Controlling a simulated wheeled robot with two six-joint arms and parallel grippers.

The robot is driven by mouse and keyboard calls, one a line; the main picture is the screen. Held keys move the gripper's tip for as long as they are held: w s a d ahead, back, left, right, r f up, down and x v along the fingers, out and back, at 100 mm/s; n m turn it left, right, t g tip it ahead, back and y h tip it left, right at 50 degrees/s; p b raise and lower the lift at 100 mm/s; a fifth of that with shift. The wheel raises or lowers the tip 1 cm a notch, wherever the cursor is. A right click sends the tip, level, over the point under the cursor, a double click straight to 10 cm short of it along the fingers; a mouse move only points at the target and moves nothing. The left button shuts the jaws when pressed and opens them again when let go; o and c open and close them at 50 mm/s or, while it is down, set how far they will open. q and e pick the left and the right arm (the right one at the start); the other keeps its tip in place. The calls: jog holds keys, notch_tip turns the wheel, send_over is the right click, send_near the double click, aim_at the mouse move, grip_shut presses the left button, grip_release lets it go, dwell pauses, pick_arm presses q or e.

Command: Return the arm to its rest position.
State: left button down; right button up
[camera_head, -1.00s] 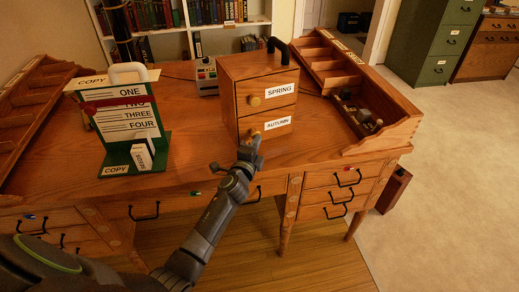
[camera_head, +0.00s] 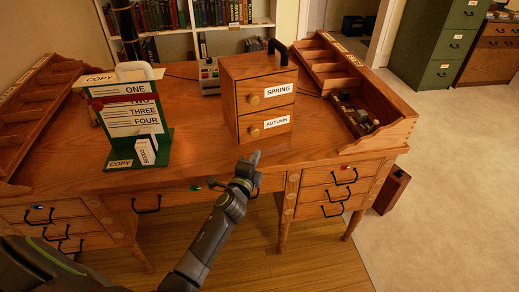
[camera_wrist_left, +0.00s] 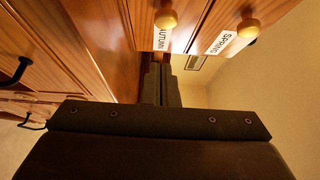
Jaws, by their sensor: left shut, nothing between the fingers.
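My left gripper (camera_head: 248,163) is shut and empty in the head view. The cabinet's drawers, labelled SPRING and AUTUMN, both look closed, with round brass knobs. In the left wrist view my gripper's closed fingers (camera_wrist_left: 160,85) point toward the cabinet's side of the scene. The AUTUMN knob (camera_wrist_left: 166,19) and SPRING knob (camera_wrist_left: 248,28) show beyond, apart from the fingers. My right gripper is not seen.
The wooden desk (camera_head: 195,165) has black-handled drawers along its front. A green card stand (camera_head: 135,120) is on its left part. A compartment rack (camera_head: 385,135) with small items stands at right.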

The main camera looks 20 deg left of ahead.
pick_arm(q)
jog(key=shift+s+d+r+p, duration=0.1)
jog(key=shift+s+d+p, duration=0.1)
jog(key=shift+s, duration=1.25)
jog(key=shift+s+d+p, duration=0.15)
jog(key=shift+s, duration=1.3)
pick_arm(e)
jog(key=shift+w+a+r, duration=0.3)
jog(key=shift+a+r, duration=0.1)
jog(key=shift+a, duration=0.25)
